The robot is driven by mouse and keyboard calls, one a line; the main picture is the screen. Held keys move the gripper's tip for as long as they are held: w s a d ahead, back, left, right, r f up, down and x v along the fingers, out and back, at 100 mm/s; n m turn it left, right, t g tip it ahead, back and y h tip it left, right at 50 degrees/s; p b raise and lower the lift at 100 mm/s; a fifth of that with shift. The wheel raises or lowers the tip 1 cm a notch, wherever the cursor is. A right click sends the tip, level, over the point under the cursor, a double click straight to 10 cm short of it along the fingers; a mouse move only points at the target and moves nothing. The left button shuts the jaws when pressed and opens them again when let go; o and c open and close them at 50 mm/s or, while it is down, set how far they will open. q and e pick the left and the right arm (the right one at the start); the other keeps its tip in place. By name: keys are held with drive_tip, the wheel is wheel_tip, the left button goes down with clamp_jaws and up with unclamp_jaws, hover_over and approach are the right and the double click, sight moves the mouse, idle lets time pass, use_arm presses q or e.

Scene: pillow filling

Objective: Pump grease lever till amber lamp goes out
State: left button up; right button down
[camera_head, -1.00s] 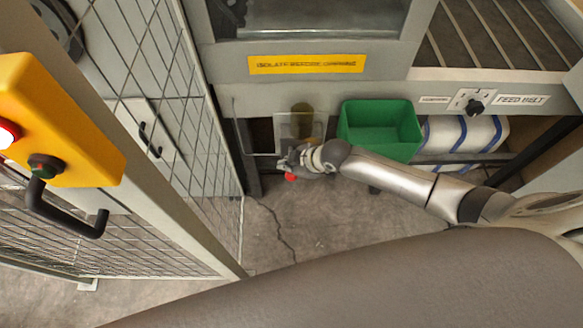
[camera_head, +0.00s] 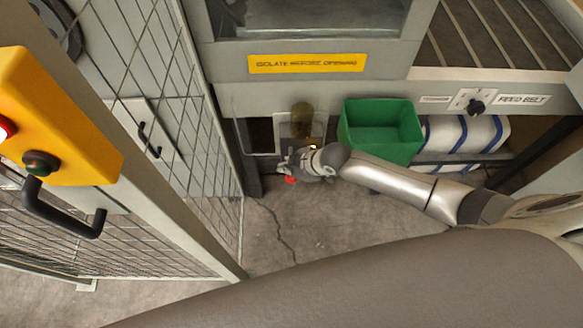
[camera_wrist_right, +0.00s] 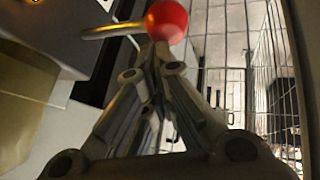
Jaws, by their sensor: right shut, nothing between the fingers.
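The lever shows in the right wrist view as a thin metal rod (camera_wrist_right: 112,31) ending in a red ball knob (camera_wrist_right: 166,20). In the head view the red knob (camera_head: 290,180) shows low beside my right gripper (camera_head: 284,167). My right gripper is shut and empty. In the wrist view its fingertips (camera_wrist_right: 158,50) meet right by the knob's underside; I cannot tell whether they touch it. A dark yellowish cylinder (camera_head: 302,112) stands just behind, under the machine front. I cannot make out the amber lamp clearly. My left gripper is not in view.
A green bin (camera_head: 380,127) stands right of the gripper, above my right forearm. White blue-striped rolls (camera_head: 465,132) lie beyond it. A wire mesh guard (camera_head: 185,115) closes off the left. A yellow control box (camera_head: 55,125) is at near left. The cracked floor (camera_head: 275,225) is clear.

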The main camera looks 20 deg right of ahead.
drive_tip(key=shift+s+f+b, duration=0.2)
drive_tip(key=shift+f+b, duration=0.1)
drive_tip(key=shift+f, duration=0.35)
drive_tip(key=shift+s+f+b, duration=0.15)
drive_tip(key=shift+f+b, duration=0.15)
drive_tip(key=shift+f, duration=0.3)
idle(0.8)
drive_tip(key=shift+r, duration=0.1)
idle(0.4)
drive_tip(key=shift+w+d+r+p, duration=0.1)
drive_tip(key=shift+w+r+p, duration=0.15)
drive_tip(key=shift+r+p, duration=0.7)
drive_tip(key=shift+w+r+p, duration=0.3)
drive_tip(key=shift+r+p, duration=0.5)
drive_tip(key=shift+r, duration=0.25)
drive_tip(key=shift+w+d+r+p, duration=0.1)
drive_tip(key=shift+w+r+p, duration=0.15)
drive_tip(key=shift+r+p, duration=0.7)
drive_tip(key=r+p, duration=0.2)
drive_tip(key=w+r+p, duration=0.1)
drive_tip(key=r, duration=0.2)
drive_tip(key=shift+w+d+p, duration=0.1)
drive_tip(key=shift+d+p, duration=0.05)
drive_tip(key=shift+p, duration=0.25)
